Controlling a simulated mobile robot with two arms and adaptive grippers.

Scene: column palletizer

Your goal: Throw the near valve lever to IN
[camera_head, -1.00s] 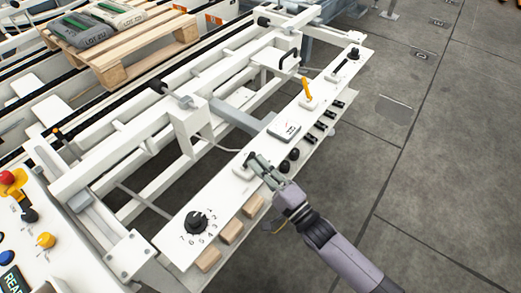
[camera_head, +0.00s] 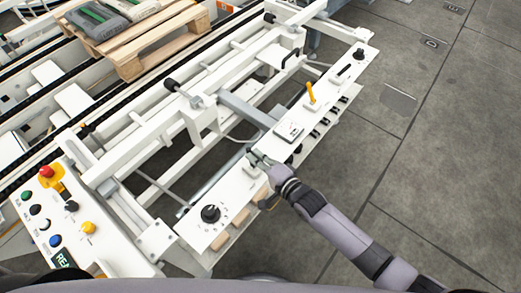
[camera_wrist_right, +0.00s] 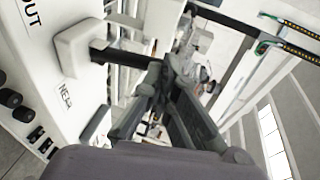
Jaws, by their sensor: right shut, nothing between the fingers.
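My right gripper (camera_head: 258,160) is over the white control panel (camera_head: 237,184), with its fingers shut and empty. In the right wrist view the closed fingers (camera_wrist_right: 163,78) reach up beside a dark lever bar (camera_wrist_right: 118,54). This bar comes out of a white block (camera_wrist_right: 82,48) by the NEAR label (camera_wrist_right: 65,97). The bar's end meets or passes behind the fingers; I cannot tell if they touch. An OUT label (camera_wrist_right: 28,10) is at the top left. No IN label is readable. My left gripper is out of view.
A black rotary knob (camera_head: 210,213) is on the panel's near end. A yellow lever (camera_head: 311,92) and a black-knobbed lever (camera_head: 358,54) stand farther along. White conveyor frames flank the panel on the left; open grey floor (camera_head: 440,150) lies right.

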